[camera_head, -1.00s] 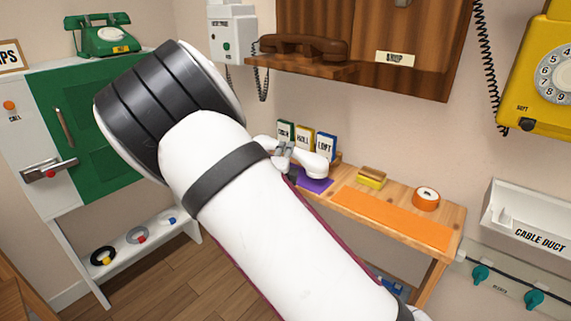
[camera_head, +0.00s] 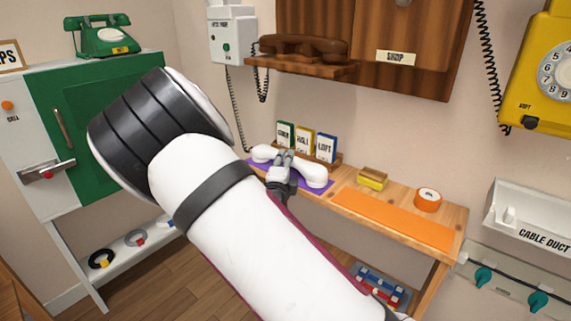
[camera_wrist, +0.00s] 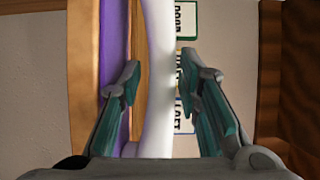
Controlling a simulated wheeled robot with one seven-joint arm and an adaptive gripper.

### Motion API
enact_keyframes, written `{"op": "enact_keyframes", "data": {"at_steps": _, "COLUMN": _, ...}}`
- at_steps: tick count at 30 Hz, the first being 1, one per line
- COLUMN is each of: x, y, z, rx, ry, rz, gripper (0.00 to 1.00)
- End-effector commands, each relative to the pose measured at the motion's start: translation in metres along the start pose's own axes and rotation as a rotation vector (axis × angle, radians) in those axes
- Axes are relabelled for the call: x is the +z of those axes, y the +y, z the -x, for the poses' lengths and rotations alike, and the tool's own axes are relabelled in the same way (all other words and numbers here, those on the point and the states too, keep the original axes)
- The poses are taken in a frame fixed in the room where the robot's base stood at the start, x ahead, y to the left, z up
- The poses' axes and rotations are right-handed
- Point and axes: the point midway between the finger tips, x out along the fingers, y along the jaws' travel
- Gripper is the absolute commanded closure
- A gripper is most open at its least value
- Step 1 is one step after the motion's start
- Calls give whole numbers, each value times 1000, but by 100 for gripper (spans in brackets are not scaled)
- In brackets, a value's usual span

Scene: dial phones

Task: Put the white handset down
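The white handset (camera_head: 312,175) lies lengthwise along the purple mat (camera_head: 322,189) on the wooden bench, its ends turned down toward the mat. Whether both ends touch the mat is hard to tell. My gripper (camera_head: 284,157) is at the middle of the handset, reaching in from the front. In the wrist view, the handset's handle (camera_wrist: 159,90) runs between my two fingers (camera_wrist: 169,80). A gap shows on each side of the handle, so the fingers stand open around it. My arm hides part of the bench's left side.
Behind the mat stand several cards (camera_head: 306,144). To the right are a yellow block (camera_head: 372,180), an orange mat (camera_head: 390,216) and an orange tape roll (camera_head: 428,199). A white wall phone (camera_head: 231,38) hangs above left, with a cord dangling. A brown handset (camera_head: 303,47) rests on a shelf above.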

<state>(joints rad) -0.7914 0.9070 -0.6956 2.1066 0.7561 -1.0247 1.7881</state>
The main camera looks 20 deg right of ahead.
Motion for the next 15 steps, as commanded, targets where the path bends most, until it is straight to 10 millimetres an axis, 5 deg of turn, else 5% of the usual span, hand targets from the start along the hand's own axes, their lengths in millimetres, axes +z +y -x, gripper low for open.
{"op": "enact_keyframes", "data": {"at_steps": 5, "x": 0, "y": -3, "z": 16, "rx": 1, "ry": 0, "rz": -1, "gripper": 69}}
{"op": "enact_keyframes", "data": {"at_steps": 15, "x": 1, "y": -3, "z": 87, "rx": 2, "ry": -2, "rz": 0, "gripper": 69}}
